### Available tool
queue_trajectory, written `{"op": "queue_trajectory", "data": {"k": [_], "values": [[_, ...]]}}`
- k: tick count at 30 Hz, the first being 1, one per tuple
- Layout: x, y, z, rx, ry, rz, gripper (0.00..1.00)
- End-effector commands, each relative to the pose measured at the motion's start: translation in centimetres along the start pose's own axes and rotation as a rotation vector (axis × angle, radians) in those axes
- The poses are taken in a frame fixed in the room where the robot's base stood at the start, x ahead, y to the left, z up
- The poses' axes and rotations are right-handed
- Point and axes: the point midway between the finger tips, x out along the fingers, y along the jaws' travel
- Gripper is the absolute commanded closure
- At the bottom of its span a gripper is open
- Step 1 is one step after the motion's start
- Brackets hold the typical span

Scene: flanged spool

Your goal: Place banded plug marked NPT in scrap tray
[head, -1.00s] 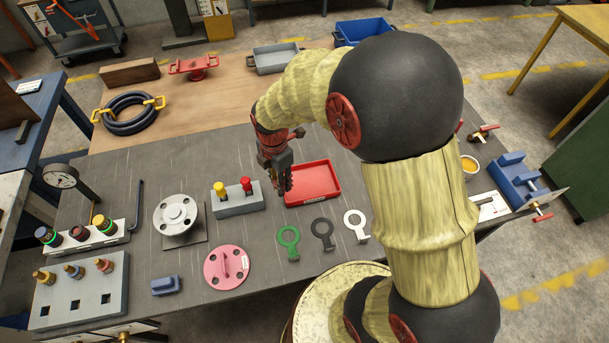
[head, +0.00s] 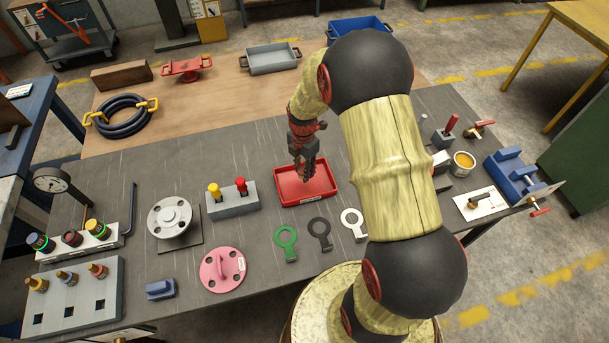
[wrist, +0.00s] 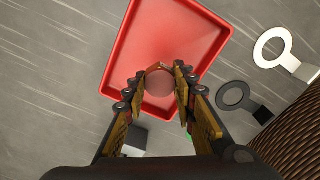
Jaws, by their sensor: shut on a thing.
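My gripper (head: 306,178) is over the red tray (head: 281,195). In the wrist view its two fingers (wrist: 167,78) are shut on a round-ended, brownish-grey plug (wrist: 159,84) with a reddish edge. Its marking does not show. In the head view I cannot make the plug out between the fingers. The tray (wrist: 200,28) lies beneath the fingers and looks empty where it shows. A small label on its front rim is too small to read. I cannot tell the gap between plug and tray floor.
A grey block (head: 234,203) with yellow and red knobs stands left of the tray. Green (head: 286,239), black (head: 321,231) and white (head: 352,222) ring tags lie in front. A plug rack (head: 75,300) stands at the far left. A grey tray (head: 272,63) sits at the back.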

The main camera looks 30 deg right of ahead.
Motion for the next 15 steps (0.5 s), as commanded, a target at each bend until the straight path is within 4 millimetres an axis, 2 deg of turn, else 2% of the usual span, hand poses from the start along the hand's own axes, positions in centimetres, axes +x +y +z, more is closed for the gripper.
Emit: {"op": "queue_trajectory", "data": {"k": [3, 9, 15], "values": [[1.1, 0.0, 0.8, 0.001, 0.001, -0.002, 1.00], [3.8, 0.1, 0.6, -0.001, 0.000, 0.000, 1.00], [3.8, 0.1, 0.6, 0.000, 0.000, 0.001, 1.00]]}}
